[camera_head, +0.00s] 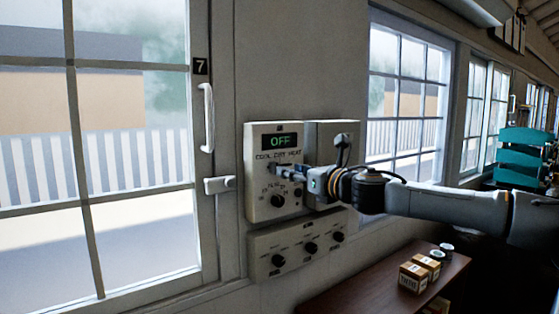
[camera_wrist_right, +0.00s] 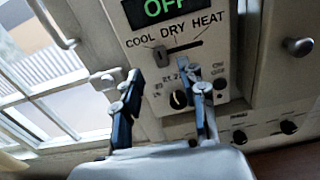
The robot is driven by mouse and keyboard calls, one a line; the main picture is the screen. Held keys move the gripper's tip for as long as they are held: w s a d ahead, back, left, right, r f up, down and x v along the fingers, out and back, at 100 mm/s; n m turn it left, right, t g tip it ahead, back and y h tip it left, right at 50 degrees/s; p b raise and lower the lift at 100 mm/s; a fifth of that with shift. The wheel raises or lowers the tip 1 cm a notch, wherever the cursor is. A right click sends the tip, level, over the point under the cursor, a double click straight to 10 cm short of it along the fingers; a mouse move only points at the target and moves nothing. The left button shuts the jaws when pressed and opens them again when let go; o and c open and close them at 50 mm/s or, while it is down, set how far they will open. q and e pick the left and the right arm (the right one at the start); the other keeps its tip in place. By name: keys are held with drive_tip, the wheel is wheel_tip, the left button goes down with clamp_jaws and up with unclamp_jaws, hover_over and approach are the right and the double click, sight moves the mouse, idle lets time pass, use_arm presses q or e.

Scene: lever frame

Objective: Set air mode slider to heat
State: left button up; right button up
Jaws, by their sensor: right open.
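The air control panel (camera_head: 256,185) is a pale box on the wall with a display reading OFF (camera_head: 280,141) and the labels COOL, DRY and HEAT below it. In the right wrist view the dark slider knob (camera_wrist_right: 160,56) sits at the left end of its slot, under COOL. The slot (camera_wrist_right: 188,46) runs right towards HEAT. My right gripper (camera_wrist_right: 163,90) is open, its fingers apart in front of the panel, with the knob showing beyond the gap between them. In the head view the right gripper (camera_head: 280,172) covers the slider area. My left gripper is not in view.
A round dial (camera_head: 278,200) is low on the panel. A lower box (camera_head: 290,246) carries several knobs. A grey box (camera_head: 334,140) adjoins on the right. The window handle (camera_head: 207,118) and latch (camera_head: 220,184) stick out on the left. Small boxes (camera_head: 412,277) stand on a brown table (camera_head: 370,292).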

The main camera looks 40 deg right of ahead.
sight(274, 168)
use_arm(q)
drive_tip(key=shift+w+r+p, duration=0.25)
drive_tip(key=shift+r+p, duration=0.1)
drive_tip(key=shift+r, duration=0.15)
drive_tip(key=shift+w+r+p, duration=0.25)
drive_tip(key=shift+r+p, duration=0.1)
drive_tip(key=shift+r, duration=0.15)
use_arm(e)
drive_tip(key=shift+w+d, duration=0.2)
drive_tip(key=shift+w, duration=1.3)
drive_tip(key=shift+w+d, duration=0.15)
drive_tip(key=shift+w, duration=1.3)
drive_tip(key=shift+c, duration=0.6)
clamp_jaws()
